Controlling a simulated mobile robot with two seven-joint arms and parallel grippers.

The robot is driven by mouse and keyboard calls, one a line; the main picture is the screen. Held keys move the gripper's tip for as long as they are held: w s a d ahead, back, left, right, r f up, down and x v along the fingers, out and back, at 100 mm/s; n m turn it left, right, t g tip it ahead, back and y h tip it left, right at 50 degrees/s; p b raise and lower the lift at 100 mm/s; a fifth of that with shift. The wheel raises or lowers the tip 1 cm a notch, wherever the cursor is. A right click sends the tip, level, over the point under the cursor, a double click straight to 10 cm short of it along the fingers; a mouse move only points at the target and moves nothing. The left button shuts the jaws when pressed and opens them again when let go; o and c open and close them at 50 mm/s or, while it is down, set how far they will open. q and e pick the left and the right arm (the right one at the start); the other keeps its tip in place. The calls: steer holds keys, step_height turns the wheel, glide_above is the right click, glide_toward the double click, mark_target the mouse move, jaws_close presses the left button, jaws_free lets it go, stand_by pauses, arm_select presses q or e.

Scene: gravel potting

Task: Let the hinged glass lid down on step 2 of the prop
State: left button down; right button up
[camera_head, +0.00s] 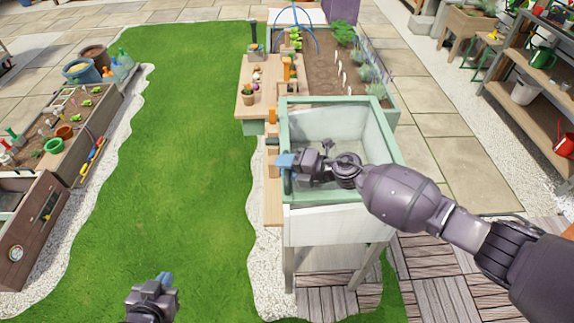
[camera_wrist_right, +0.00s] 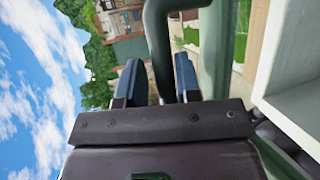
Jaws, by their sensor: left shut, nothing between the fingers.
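The glass lid (camera_head: 335,102) has a pale green frame and sits raised at an angle over the white box (camera_head: 325,225), which stands on legs. My right gripper (camera_head: 286,161) is at the left side of the lid frame. My left gripper (camera_head: 165,281) is shut and empty, low over the grass.
A wooden bench (camera_head: 245,106) with small pots and a planting bed (camera_head: 335,65) lie behind the box. A shelf rack (camera_head: 525,105) stands at the right. A wooden planter table (camera_head: 90,125) is at the left. The grass (camera_head: 190,150) between is clear.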

steer(key=shift+r, duration=0.1)
steer(key=v, duration=1.1)
steer(key=shift+a, duration=0.1)
steer(key=shift+w+t, duration=0.15)
steer(key=shift+t, duration=0.15)
steer(key=w+r+m+t, duration=0.4)
steer(key=r+m+t, duration=0.2)
steer(key=r+m, duration=0.15)
steer(key=s+d+f+m+h, duration=0.4)
steer(key=s+d+f+m, duration=0.2)
steer(key=s+m, duration=0.2)
steer(key=s+d+f+m+h, duration=0.5)
steer(key=s+d+f+m, duration=0.1)
steer(key=s, duration=0.4)
steer(key=s+d+f+m+h, duration=0.4)
steer(key=s+f+m, duration=0.3)
steer(key=s+m, duration=0.2)
steer(key=shift+s+d+f+m+h, duration=0.25)
steer(key=shift+d+m+h, duration=0.15)
steer(key=shift+d+m, duration=0.5)
